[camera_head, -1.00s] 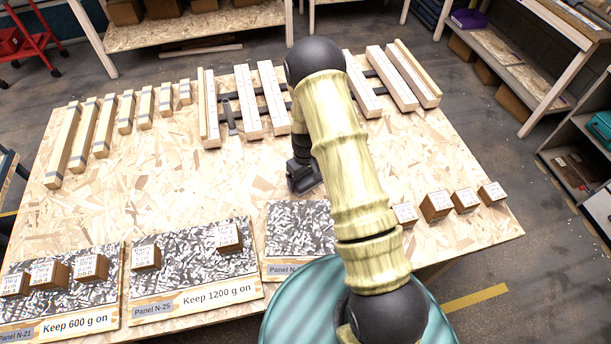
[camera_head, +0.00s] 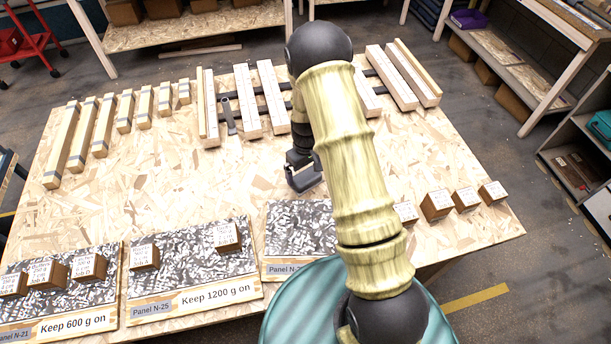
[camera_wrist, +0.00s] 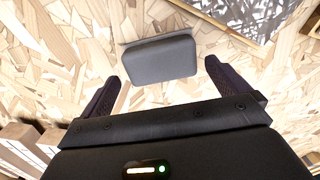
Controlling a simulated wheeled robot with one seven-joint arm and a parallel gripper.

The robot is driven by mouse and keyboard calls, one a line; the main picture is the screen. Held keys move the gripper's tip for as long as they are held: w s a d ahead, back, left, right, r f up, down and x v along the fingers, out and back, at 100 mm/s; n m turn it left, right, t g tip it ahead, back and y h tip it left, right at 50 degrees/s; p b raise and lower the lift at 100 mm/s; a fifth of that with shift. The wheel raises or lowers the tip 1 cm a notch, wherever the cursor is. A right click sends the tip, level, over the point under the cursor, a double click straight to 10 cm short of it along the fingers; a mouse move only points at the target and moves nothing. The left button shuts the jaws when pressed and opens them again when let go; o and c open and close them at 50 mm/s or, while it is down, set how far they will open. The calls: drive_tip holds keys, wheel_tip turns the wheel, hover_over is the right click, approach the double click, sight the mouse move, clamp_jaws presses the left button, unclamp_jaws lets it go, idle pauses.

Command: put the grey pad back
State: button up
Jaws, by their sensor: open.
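The grey pad (camera_wrist: 160,58) is a dark grey rounded block in the wrist view. It appears to lie on the chipboard table top, just beyond and between my fingertips. My gripper (camera_wrist: 161,74) is open and empty, its two black fingers spread wider than the pad and not seen touching it. In the head view my gripper (camera_head: 304,181) is low over the middle of the table; I cannot make out the pad there.
Speckled panels (camera_head: 190,257) with small labelled blocks lie along the near edge. Wooden bars on dark rails (camera_head: 246,100) stand behind my gripper, with a dark grey handle (camera_head: 228,112) among them. Several small boxes (camera_head: 437,205) stand at right. Bare board (camera_head: 180,180) is free left of my gripper.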

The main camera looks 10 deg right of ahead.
sight(306, 175)
wheel_tip(306, 175, up, 8)
drive_tip(key=b, duration=0.1)
drive_tip(key=shift+a, duration=0.15)
drive_tip(key=shift+r, duration=0.1)
idle(0.4)
drive_tip(key=s+r+m+t, duration=0.1)
drive_tip(key=s+r+m, duration=0.1)
drive_tip(key=s+r, duration=0.4)
drive_tip(key=s+r+m+t, duration=0.1)
drive_tip(key=s+r+m, duration=0.1)
drive_tip(key=s+r, duration=0.5)
drive_tip(key=s, duration=0.6)
drive_tip(key=shift+r+t, duration=0.3)
drive_tip(key=shift+w, duration=0.1)
